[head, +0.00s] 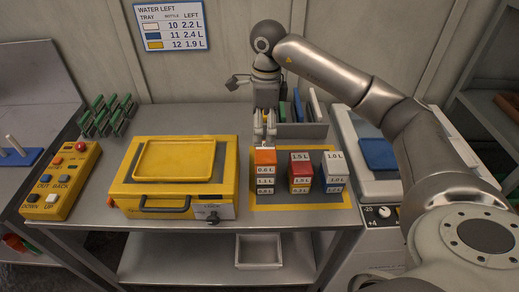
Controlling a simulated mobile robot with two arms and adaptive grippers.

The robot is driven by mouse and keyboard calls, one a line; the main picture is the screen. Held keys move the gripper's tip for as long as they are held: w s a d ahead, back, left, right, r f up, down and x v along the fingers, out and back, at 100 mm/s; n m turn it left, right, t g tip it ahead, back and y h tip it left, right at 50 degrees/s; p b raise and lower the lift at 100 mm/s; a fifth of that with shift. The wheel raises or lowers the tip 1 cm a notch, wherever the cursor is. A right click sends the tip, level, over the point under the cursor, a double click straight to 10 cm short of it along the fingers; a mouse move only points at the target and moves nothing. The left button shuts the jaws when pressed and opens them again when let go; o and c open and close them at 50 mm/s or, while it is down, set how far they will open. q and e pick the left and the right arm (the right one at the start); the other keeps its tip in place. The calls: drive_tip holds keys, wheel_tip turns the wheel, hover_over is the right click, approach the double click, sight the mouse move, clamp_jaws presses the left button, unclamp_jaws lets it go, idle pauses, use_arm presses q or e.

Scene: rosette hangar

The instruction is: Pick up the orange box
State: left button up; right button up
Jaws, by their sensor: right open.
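The orange box (265,158) sits on top of the left stack on the yellow-edged grey mat (318,199), with smaller white-labelled boxes under it. My right gripper (264,139) points down just above and at the back edge of the orange box. Its jaws are open with nothing between them. I cannot tell whether the fingertips touch the box. My left gripper is not in view.
Red-topped (300,172) and white-topped (334,164) stacks stand close to the right. A yellow case with a tray (174,160) is left, beside a button panel (62,180). A grey bin (301,130) with upright panels stands behind.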

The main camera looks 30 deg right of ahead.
sight(266, 151)
drive_tip(key=f, duration=0.1)
drive_tip(key=f+p, duration=0.1)
drive_tip(key=d+f, duration=0.1)
drive_tip(key=shift+s+d+f, duration=0.1)
drive_tip(key=shift+s+f, duration=0.15)
drive_tip(key=shift+s, duration=0.05)
drive_tip(key=shift+f+p, duration=0.35)
drive_tip(key=shift+f, duration=0.35)
drive_tip(key=f, duration=0.1)
drive_tip(key=f+p, duration=0.2)
drive_tip(key=f, duration=0.1)
drive_tip(key=shift+a, duration=0.3)
drive_tip(key=shift+f+p, duration=0.35)
drive_tip(key=shift+f, duration=0.25)
drive_tip(key=shift+w, duration=0.1)
drive_tip(key=c, duration=1.1)
drive_tip(key=shift+r, duration=0.1)
